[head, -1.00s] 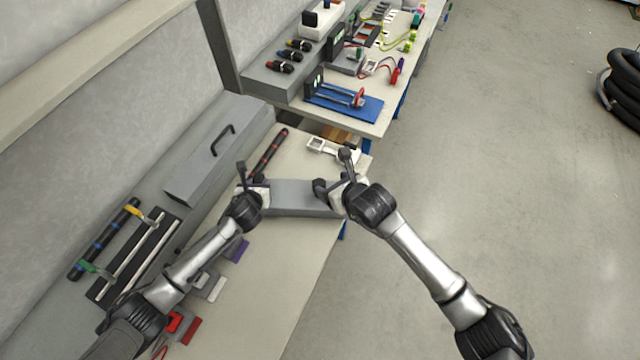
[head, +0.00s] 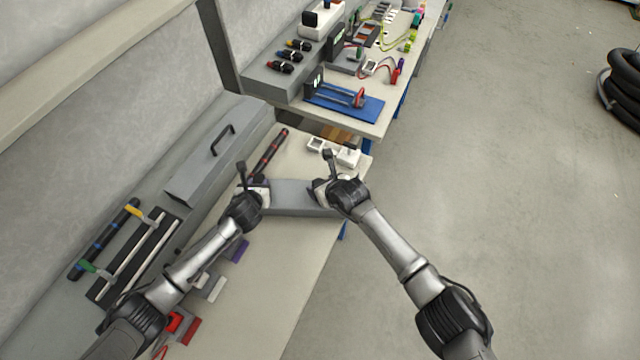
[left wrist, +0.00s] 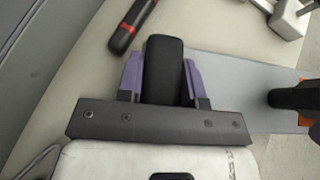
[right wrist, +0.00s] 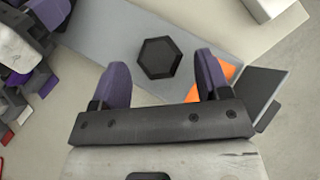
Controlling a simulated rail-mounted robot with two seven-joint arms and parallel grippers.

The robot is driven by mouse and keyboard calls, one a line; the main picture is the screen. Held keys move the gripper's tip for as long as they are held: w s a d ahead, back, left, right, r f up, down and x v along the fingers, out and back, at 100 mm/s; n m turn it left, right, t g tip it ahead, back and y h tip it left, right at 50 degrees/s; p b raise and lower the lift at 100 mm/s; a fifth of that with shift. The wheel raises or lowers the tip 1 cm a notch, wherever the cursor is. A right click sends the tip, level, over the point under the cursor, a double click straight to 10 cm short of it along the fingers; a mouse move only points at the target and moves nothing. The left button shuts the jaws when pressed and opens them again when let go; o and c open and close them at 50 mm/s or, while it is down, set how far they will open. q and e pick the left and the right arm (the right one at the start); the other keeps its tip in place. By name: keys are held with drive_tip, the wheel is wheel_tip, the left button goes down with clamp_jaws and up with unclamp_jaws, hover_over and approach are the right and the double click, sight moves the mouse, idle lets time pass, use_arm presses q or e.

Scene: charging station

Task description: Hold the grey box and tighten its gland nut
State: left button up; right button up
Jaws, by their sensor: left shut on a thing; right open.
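The grey box (head: 292,196) lies across the bench, its light grey top also showing in the left wrist view (left wrist: 235,82). My left gripper (head: 256,184) is at its left end, with its purple fingers shut on a black block there (left wrist: 163,72). The right wrist view shows a black hexagonal gland nut (right wrist: 158,58) over the grey top, and an orange patch (right wrist: 234,72). My right gripper (right wrist: 158,82) is open, its fingertips apart on either side of the nut's line. In the head view my right gripper (head: 322,184) hides the nut.
A black-and-red rod (head: 270,153) lies behind my left gripper. White fittings (head: 346,156) stand beyond the box. A long grey case with a handle (head: 215,160) runs along the wall side. Coloured small parts (head: 236,249) lie under my left arm.

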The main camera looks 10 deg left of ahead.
drive_tip(key=shift+x, duration=1.15)
drive_tip(key=shift+c, duration=0.2)
drive_tip(key=c, duration=0.9)
